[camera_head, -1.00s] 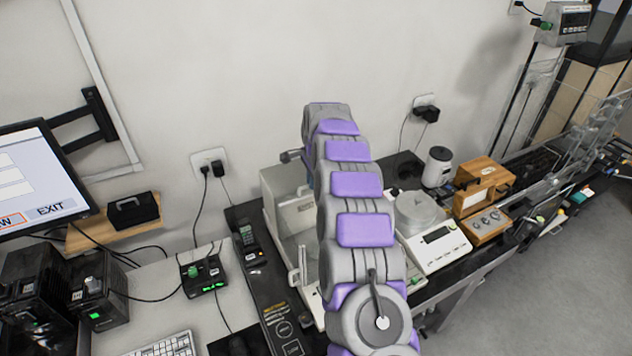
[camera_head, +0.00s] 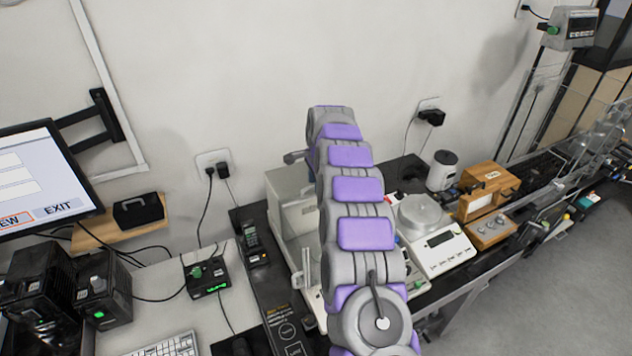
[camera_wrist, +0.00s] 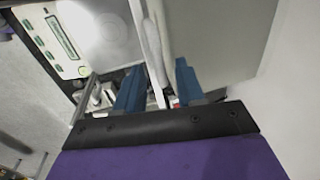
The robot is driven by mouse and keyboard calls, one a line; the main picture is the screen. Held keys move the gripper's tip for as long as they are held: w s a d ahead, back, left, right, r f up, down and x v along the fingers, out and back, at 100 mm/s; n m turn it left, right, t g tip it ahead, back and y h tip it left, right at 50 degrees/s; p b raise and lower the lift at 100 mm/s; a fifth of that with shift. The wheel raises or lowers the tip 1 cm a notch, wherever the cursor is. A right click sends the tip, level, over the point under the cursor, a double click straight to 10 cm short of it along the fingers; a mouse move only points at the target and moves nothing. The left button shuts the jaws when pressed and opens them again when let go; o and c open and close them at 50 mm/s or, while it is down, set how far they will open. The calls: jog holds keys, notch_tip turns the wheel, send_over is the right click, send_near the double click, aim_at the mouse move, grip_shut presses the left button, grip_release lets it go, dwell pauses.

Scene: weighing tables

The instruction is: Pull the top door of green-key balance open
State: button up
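A pale balance with a boxy draft shield (camera_head: 285,187) stands behind and left of my arm in the head view. My arm hides much of its right side and top, and I cannot make out a green key. An upright side handle (camera_head: 306,265) shows at its front left. My gripper (camera_wrist: 158,88) shows in the wrist view with its two blue fingers apart. A pale narrow bar (camera_wrist: 152,50) runs down toward the gap between them; I cannot tell whether they touch it. A broad grey panel (camera_wrist: 215,35) lies just beyond the right finger. The gripper is hidden in the head view.
A wooden box (camera_head: 490,185) is farther right. A dark handheld device (camera_head: 252,240) lies left of the draft shield.

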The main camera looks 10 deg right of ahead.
jog(key=shift+r, duration=0.1)
jog(key=s+r+p, duration=0.1)
jog(key=s+r, duration=0.2)
jog(key=r, duration=1.3)
jog(key=shift+d+r, duration=0.4)
jog(key=shift+d, duration=0.05)
jog(key=shift+s, duration=0.1)
